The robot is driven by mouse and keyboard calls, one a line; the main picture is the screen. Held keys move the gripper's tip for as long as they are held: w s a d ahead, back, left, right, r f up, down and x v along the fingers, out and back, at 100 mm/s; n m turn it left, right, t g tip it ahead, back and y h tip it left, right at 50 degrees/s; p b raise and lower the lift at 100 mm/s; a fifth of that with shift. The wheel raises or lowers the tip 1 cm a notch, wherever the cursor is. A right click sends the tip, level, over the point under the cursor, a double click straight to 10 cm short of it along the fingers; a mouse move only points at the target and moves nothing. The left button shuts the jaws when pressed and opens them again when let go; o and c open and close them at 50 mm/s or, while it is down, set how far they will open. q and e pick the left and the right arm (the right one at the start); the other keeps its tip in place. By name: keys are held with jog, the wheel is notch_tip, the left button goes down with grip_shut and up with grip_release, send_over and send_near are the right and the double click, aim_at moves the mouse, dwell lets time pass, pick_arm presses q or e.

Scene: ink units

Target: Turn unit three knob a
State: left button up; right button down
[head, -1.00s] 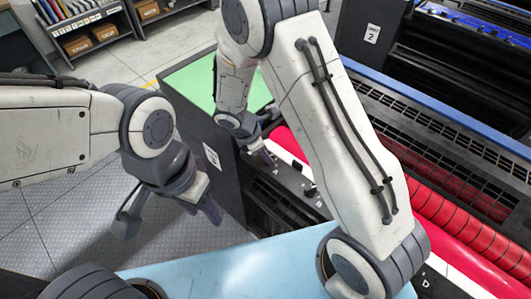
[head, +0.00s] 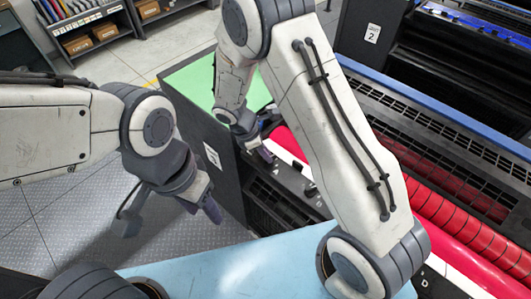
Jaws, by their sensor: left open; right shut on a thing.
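The near ink unit, with red rollers (head: 450,232), has a dark front panel with a row of small knobs. A white label (head: 212,156) is on its end face, too small to read. One dark knob (head: 311,190) shows beside my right arm. My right gripper (head: 264,155) is at the far left end of the knob row, shut on a knob there, which its fingers hide. From its place at the row's end I take this to be knob a. My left gripper (head: 207,207) is open and empty over the floor, in front of the unit.
My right arm covers much of the panel and rollers. A light blue surface (head: 220,262) lies in front. A green top (head: 192,86) is at the unit's far end. Unit 2, with its label (head: 372,33), stands behind. Shelves (head: 85,30) are at the back left.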

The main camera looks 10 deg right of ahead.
jog(key=m+g, duration=0.1)
jog(key=m, duration=0.2)
jog(key=shift+d+m+g, duration=0.1)
jog(key=shift+m+g, duration=0.2)
jog(key=shift+m+g+y, duration=0.5)
jog(key=shift+m+g, duration=0.2)
jog(key=shift+m, duration=1.5)
jog(key=shift+f, duration=0.1)
jog(key=c, duration=0.9)
grip_release()
jog(key=shift+d, duration=0.1)
jog(key=shift+w, duration=0.1)
